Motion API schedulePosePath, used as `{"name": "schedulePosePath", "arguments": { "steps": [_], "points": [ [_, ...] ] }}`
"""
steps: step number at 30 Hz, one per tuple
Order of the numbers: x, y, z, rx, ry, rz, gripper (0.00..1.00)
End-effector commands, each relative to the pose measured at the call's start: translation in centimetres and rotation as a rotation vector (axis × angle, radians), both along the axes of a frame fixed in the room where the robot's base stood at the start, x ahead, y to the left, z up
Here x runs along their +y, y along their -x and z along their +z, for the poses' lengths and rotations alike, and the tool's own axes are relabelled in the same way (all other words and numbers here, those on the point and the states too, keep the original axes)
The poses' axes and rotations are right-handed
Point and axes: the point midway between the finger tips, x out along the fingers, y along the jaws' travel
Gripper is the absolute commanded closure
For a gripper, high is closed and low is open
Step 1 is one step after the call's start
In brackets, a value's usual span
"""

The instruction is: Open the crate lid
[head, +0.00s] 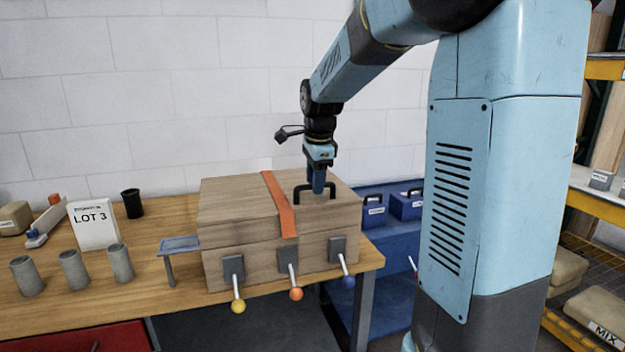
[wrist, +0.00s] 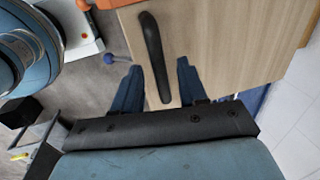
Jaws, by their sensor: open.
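The wooden crate (head: 240,256) stands on the bench with its lid (head: 235,205) down. An orange strap (head: 278,200) runs over the lid and down its front edge. A black handle (head: 300,192) arches up from the right part of the lid; in the wrist view the handle (wrist: 152,50) runs between my fingers. My gripper (head: 318,190) points down at the handle, and in the wrist view my gripper (wrist: 158,80) is open with one finger on each side of it. Whether the fingers touch the handle cannot be told.
Levers with yellow (head: 238,305), orange (head: 296,293) and blue (head: 348,281) knobs stick out from the crate's front. Grey cylinders (head: 74,270), a LOT 3 sign (head: 92,225) and a black cup (head: 132,203) stand left. Blue boxes (head: 405,205) sit behind right.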

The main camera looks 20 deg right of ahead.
Motion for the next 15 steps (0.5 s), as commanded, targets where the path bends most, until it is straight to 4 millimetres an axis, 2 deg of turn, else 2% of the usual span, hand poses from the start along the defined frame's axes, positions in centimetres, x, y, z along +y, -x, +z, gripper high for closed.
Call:
{"name": "schedulePosePath", "arguments": {
  "steps": [2,15],
  "points": [
    [-0.01,0.0,0.01,0.0,0.0,0.0,0.6],
    [-0.05,0.0,0.03,0.0,0.0,-0.001,1.0]
  ]
}}
